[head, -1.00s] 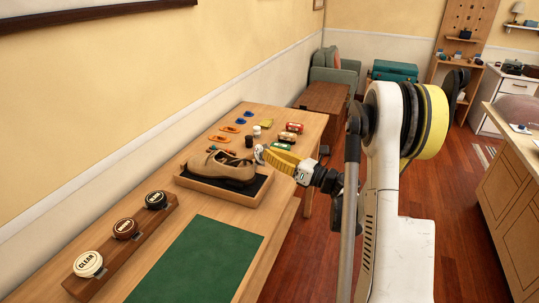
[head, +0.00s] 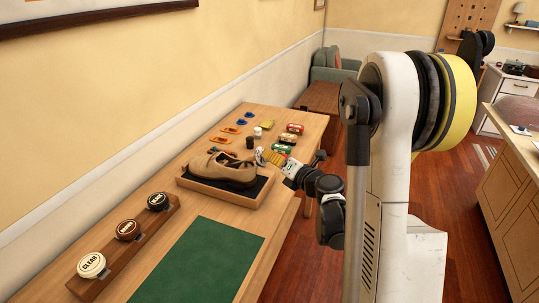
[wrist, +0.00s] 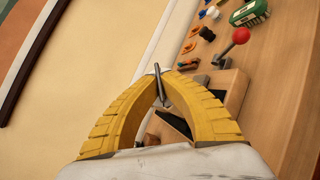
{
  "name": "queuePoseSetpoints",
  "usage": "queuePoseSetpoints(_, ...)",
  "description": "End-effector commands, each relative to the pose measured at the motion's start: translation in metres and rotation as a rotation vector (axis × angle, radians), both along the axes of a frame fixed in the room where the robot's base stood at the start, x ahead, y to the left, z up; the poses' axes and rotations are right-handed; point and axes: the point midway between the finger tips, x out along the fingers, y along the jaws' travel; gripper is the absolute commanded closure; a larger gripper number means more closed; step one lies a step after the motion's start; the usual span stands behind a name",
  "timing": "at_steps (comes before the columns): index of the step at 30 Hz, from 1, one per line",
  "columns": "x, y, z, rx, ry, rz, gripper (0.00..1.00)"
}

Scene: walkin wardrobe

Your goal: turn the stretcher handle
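A tan shoe (head: 222,168) lies on a wooden tray (head: 250,201) with a dark mat. The stretcher handle (wrist: 159,85) shows in the wrist view as a thin metal bar between the tips of my yellow fingers. My gripper (wrist: 159,76) has both fingertips drawn together against the bar, one on each side. In the head view my gripper (head: 266,156) is at the right end of the shoe, just above the tray. My fingers hide most of the shoe in the wrist view, and the handle's joint with the stretcher is hidden.
A lever with a red knob (wrist: 241,35) stands close beyond my gripper. Several small tins (head: 291,129) and orange and blue pieces lie farther back. Three round containers (head: 127,230) sit in a wooden rack at the front left. A green mat (head: 215,255) lies bare in front.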

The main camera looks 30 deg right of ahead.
Motion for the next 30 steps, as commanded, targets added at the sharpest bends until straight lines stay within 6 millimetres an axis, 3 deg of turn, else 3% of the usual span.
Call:
queuePoseSetpoints(17, 0.0004, 0.0006, -0.0005, 0.023, 0.019, -0.015, 1.0)
queuePoseSetpoints(20, 0.0003, 0.0005, -0.0004, 0.022, 0.019, -0.014, 0.73)
queuePoseSetpoints(30, -0.0019, -0.0004, 0.0001, 0.023, 0.018, -0.016, 0.73)
